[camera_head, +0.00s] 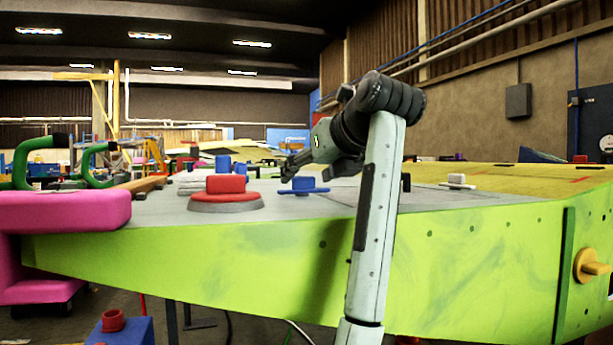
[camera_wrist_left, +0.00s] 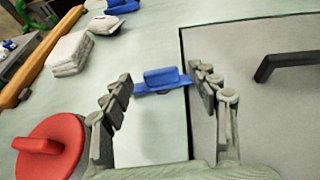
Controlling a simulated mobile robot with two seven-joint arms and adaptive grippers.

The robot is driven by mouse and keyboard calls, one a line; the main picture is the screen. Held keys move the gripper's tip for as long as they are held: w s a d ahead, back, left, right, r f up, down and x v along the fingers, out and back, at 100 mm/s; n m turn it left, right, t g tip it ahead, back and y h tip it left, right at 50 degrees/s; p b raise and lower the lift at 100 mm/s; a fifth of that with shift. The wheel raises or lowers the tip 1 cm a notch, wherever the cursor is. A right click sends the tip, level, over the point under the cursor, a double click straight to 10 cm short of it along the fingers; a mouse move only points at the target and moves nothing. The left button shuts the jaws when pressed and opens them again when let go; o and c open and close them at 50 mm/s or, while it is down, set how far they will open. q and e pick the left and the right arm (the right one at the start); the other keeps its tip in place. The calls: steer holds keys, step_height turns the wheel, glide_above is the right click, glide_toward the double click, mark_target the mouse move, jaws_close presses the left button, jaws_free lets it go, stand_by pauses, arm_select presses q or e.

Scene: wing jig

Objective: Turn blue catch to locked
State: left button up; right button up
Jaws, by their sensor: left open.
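The blue catch (camera_head: 303,187) is a flat blue bar with a raised block, lying on the grey top of the green wing jig (camera_head: 270,265). In the left wrist view the blue catch (camera_wrist_left: 161,78) lies ahead between the fingertips, its bar running roughly crosswise. My left gripper (camera_head: 290,168) is open, close to the catch and slightly above it. Its two fingers (camera_wrist_left: 162,84) stand apart on either side of the catch; I cannot tell whether they touch it. A second blue piece (camera_wrist_left: 122,6) lies farther off. My right gripper is not in view.
A red round knob (camera_head: 226,191) sits left of the catch; it also shows in the left wrist view (camera_wrist_left: 50,147). A black handle (camera_wrist_left: 285,62) is on the right. Folded white cloths (camera_wrist_left: 70,52), green clamps (camera_head: 40,160) and a pink block (camera_head: 65,211) stand left.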

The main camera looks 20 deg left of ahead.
arm_select(q)
steer(key=shift+x, duration=0.75)
steer(key=c, duration=1.1)
steer(key=shift+m+t+h, duration=0.5)
steer(key=shift+m+h, duration=0.3)
steer(key=shift+c, duration=0.3)
steer(key=o, duration=1.2)
steer(key=shift+c, duration=0.2)
steer(key=v, duration=0.6)
steer(key=shift+s+d+r, duration=0.1)
steer(key=shift+s+r, duration=0.1)
steer(key=shift+s, duration=0.1)
steer(key=shift+s+d+r, duration=0.1)
steer(key=shift+s+d, duration=0.15)
steer(key=shift+s, duration=0.1)
